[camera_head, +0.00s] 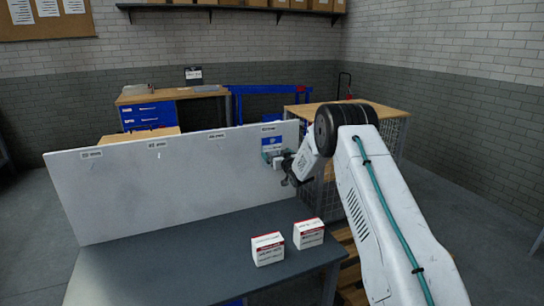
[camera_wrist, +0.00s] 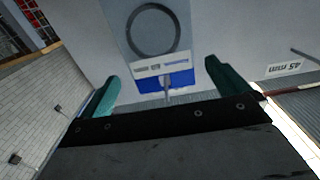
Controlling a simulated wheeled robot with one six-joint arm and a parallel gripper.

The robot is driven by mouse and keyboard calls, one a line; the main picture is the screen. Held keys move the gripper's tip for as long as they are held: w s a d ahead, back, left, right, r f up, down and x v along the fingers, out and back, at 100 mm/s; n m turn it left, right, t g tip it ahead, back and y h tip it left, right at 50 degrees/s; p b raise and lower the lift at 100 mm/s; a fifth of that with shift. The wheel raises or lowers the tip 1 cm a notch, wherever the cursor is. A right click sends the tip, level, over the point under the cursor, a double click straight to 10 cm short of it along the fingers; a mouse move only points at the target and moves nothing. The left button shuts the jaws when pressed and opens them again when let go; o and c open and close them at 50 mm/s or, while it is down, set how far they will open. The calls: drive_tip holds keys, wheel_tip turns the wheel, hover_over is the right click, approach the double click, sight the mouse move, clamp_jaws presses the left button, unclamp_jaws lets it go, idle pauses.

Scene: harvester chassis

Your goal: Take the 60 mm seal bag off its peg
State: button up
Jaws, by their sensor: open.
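A clear bag with a dark ring seal (camera_wrist: 153,30) and a white-and-blue header card (camera_wrist: 150,78) hangs on a thin metal peg (camera_wrist: 167,92). The wrist picture appears upside down, so the ring is above the card there. In the head view the blue header (camera_head: 271,141) shows at the right end of the white panel (camera_head: 170,190). My gripper (camera_wrist: 162,76) is open, its teal fingers on either side of the card with gaps. In the head view my gripper (camera_head: 274,157) is at the bag and hides its lower part. No size is readable on the bag.
The panel has several small labels along its top and other pegs, which look empty. Two white-and-red boxes (camera_head: 268,248) (camera_head: 309,233) stand on the dark bench (camera_head: 190,260) in front of it. A neighbouring label (camera_wrist: 283,69) and bare peg (camera_wrist: 305,55) show in the wrist view.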

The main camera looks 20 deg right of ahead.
sight(273, 150)
drive_tip(key=shift+w+f, duration=0.1)
drive_tip(key=shift+w, duration=3)
drive_tip(key=shift+c, duration=0.3)
drive_tip(key=c, duration=0.6)
